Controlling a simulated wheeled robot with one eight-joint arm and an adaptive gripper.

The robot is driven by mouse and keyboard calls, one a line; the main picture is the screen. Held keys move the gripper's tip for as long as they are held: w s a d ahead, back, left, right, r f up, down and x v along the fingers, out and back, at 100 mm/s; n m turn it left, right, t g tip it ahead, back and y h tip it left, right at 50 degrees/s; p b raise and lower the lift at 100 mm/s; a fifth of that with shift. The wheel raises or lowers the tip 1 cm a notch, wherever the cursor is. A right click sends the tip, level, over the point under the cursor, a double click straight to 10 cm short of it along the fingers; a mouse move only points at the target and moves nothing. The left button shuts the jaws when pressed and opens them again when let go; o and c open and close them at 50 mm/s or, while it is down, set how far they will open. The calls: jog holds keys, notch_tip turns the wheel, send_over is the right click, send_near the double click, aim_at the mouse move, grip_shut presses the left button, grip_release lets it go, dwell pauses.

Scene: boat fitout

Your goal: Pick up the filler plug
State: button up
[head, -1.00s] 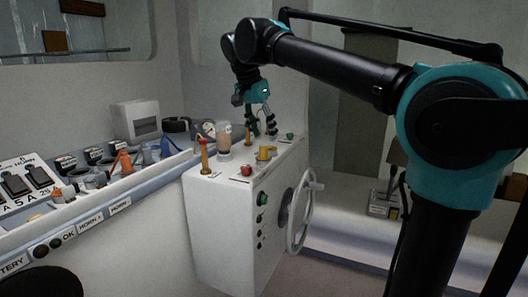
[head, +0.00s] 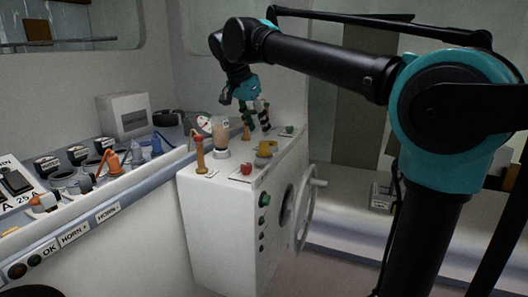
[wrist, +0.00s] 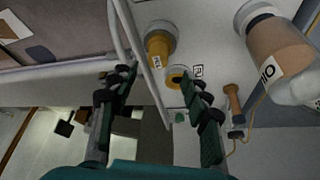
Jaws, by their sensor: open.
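A yellow cylindrical piece (wrist: 158,46) with a grey collar and a small label stands on the white console top, and a smaller yellow round piece (wrist: 177,78) with a dark centre sits beside it. I cannot tell for sure which is the filler plug. In the head view the yellow parts (head: 265,150) show near the middle of the console top. My gripper (wrist: 157,79) is open and empty, fingers pointing at the console. Its right finger partly covers the smaller yellow piece. In the head view my gripper (head: 256,126) is over the back of the console.
A labelled bottle (wrist: 283,58) stands close by, with an orange-brown handle (wrist: 233,103) and thin cord near it. The console (head: 232,205) carries a red knob (head: 246,168), a green button (head: 287,131) and a side handwheel (head: 306,215). A cluttered shelf (head: 75,222) lies left.

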aim_at(264, 142)
jog(key=shift+x, duration=3.45)
jog(key=shift+s+d, duration=0.1)
jog(key=c, duration=1.1)
grip_shut()
